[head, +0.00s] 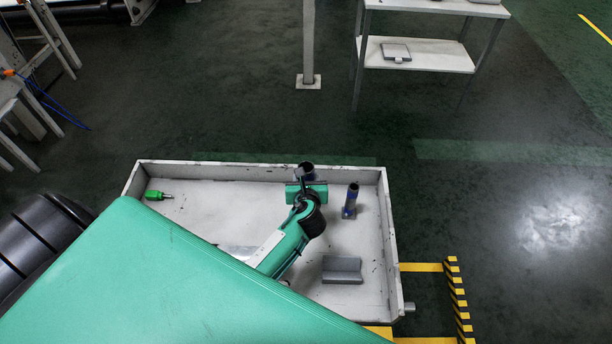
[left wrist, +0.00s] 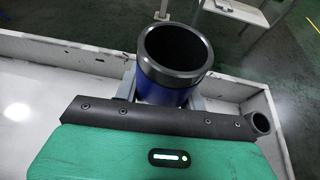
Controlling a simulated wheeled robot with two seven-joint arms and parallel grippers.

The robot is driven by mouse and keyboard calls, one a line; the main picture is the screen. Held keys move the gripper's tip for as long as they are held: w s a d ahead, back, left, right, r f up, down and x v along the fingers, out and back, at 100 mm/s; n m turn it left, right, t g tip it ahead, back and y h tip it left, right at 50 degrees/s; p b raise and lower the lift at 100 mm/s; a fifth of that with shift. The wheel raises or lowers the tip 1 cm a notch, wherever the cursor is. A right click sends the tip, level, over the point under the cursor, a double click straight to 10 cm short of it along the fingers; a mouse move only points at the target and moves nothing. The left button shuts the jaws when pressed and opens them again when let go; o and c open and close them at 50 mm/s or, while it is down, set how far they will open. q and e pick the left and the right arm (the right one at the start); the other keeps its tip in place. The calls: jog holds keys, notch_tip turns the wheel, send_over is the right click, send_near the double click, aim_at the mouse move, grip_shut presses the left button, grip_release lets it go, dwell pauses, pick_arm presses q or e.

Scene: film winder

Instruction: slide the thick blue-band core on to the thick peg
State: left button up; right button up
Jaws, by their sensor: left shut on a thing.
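The thick core (left wrist: 170,88) has a blue body, a dark rim and a hollow dark bore. My left gripper (left wrist: 163,92) is shut on it, one finger on each side, with the open end facing the wrist camera. In the head view my left gripper (head: 305,181) is near the tray's back wall, and the core's dark top (head: 307,168) shows just beyond it. The core's lower end is hidden, and I cannot tell whether a peg is under or inside it. I cannot pick out the thick peg in either view. My right gripper is not in view.
A slimmer dark tube with blue low down (head: 351,198) stands upright to the right of my left gripper; its open top shows in the wrist view (left wrist: 259,125). A grey block (head: 342,268) and green-handled tool (head: 155,195) lie in the walled tray (head: 383,225).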

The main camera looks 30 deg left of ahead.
pick_arm(q)
jog(key=shift+f+b, duration=1.2)
jog(key=shift+f, duration=1.05)
jog(key=shift+r, duration=0.1)
jog(key=shift+p, duration=0.4)
jog(key=shift+p, duration=0.35)
jog(key=shift+f, duration=0.25)
